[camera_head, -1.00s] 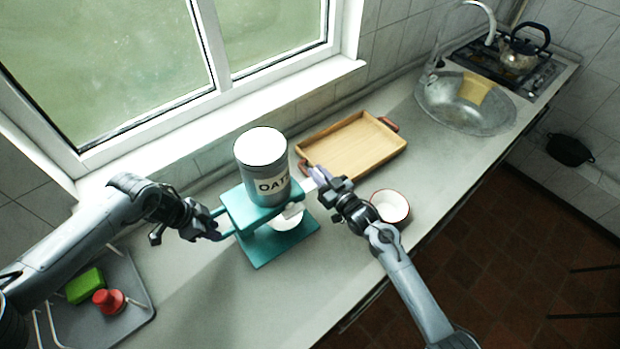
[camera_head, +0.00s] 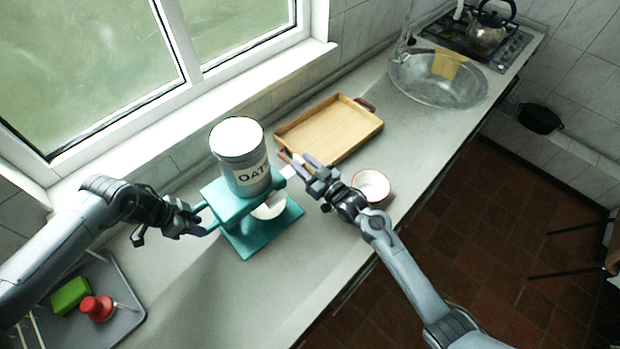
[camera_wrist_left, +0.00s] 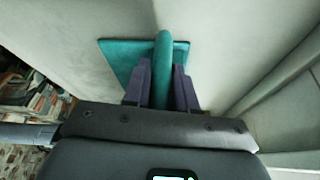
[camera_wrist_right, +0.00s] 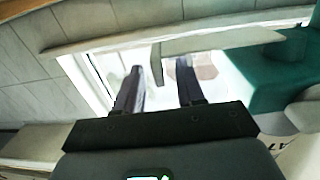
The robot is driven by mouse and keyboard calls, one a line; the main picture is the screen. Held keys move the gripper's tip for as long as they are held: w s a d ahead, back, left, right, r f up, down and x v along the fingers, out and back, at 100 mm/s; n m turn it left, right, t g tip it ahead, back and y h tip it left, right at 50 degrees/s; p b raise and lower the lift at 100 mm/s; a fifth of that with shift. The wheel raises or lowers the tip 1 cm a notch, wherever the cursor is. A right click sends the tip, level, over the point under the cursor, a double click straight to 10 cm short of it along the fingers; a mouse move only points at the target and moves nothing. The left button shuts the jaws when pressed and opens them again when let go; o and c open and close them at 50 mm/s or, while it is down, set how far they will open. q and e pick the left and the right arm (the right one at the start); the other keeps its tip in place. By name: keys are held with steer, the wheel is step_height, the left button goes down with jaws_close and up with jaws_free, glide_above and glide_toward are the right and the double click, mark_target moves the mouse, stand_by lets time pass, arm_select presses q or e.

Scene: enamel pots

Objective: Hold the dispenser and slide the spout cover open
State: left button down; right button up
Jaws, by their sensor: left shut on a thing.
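The dispenser is a grey canister labelled OATS (camera_head: 241,160) with a white lid, on a teal stand (camera_head: 250,240); the stand also shows in the right wrist view (camera_wrist_right: 275,75). A white bowl (camera_head: 269,210) sits under its upper shelf. My left gripper (camera_head: 203,225) is shut on the teal handle (camera_wrist_left: 163,60) at the stand's left side. My right gripper (camera_head: 297,165) is open, just right of the canister's base. In the right wrist view, a pale flat plate (camera_wrist_right: 220,42) crosses near its fingertips (camera_wrist_right: 160,66); I cannot tell whether it touches them. The spout itself is hidden.
A wooden tray (camera_head: 289,131) lies behind my right gripper, and a red-rimmed white bowl (camera_head: 371,186) stands beside my right arm. A grey tray (camera_head: 128,325) at lower left holds a green sponge (camera_head: 70,295) and a red object (camera_head: 96,307). The sink (camera_head: 438,92) is farther right.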

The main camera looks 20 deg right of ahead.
steer(key=v, duration=0.9)
steer(key=shift+s, duration=0.3)
steer(key=shift+d, duration=0.1)
arm_select(q)
steer(key=c, duration=1)
jaws_free()
steer(key=shift+r, duration=0.15)
arm_select(e)
steer(key=shift+r, duration=0.15)
arm_select(q)
step_height(320, 180, up, 7)
steer(key=p, duration=0.6)
arm_select(e)
step_height(320, 180, up, 6)
steer(key=shift+f, duration=0.15)
arm_select(q)
steer(key=o, duration=0.6)
steer(key=shift+c, duration=0.2)
